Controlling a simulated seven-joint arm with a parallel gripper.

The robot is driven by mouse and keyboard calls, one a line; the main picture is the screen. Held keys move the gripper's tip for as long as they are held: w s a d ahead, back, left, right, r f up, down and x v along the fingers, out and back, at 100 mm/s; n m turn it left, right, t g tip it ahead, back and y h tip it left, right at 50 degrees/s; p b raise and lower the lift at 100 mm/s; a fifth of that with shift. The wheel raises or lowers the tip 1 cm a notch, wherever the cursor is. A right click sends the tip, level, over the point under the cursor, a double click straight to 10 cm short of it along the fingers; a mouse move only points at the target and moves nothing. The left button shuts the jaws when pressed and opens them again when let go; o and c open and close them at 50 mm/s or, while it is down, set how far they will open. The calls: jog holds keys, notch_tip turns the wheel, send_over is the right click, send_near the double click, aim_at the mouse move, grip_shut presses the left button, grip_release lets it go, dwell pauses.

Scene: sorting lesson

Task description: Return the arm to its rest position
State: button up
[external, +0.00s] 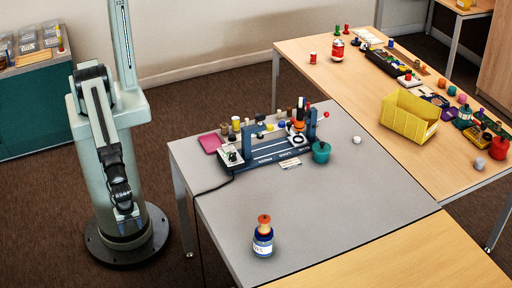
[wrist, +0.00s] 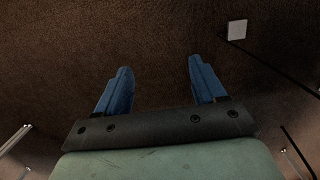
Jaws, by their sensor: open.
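My arm hangs folded down along the front of its grey-green column in the external view. My gripper (external: 124,208) points down beside the column, left of the grey table and apart from it. In the wrist view my gripper (wrist: 158,88) shows two blue fingers spread wide apart with nothing between them.
The grey table (external: 225,215) holds a blue bench fixture (external: 265,157), a teal pot (external: 321,152) and a blue jar (external: 263,241). A yellow bin (external: 408,117) stands on the wooden table (external: 345,85). A dark cable hangs off the grey table's left edge.

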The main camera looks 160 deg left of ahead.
jog(key=s+f+g, duration=0.2)
jog(key=s+f, duration=0.5)
jog(key=s, duration=0.5)
jog(key=s+f+g, duration=0.3)
jog(key=s+f, duration=0.5)
jog(key=s, duration=0.4)
jog(key=shift+s, duration=0.25)
